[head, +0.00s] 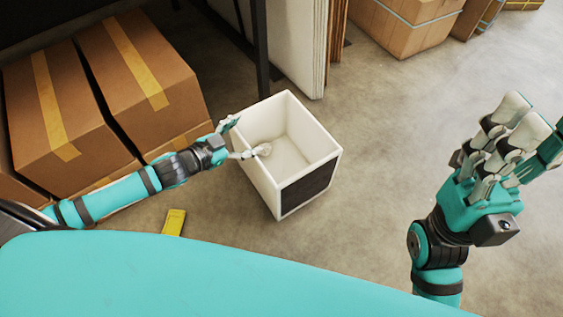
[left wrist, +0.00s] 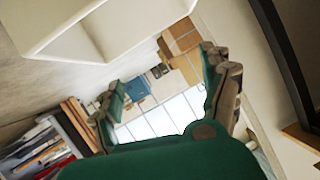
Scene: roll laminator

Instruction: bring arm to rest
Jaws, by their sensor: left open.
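My left gripper (head: 236,139) is at the left rim of an open white bin (head: 311,157), with its fingers spread. In the left wrist view, my left gripper (left wrist: 165,95) shows a wide gap between its fingers and nothing held. The bin's pale edge (left wrist: 100,30) appears at the upper left there. A small pale thing (head: 263,149) shows by the fingertips against the bin's inside; I cannot tell what it is. My right gripper (head: 508,140) is raised at the right of the head view, with fingers pointing up; its opening is unclear.
Taped cardboard boxes (head: 140,75) stand at the left, beside my left arm. A dark post (head: 260,50) and white panels (head: 297,45) stand behind the bin. A yellow item (head: 174,222) lies on the floor. Floor (head: 390,130) right of the bin is clear.

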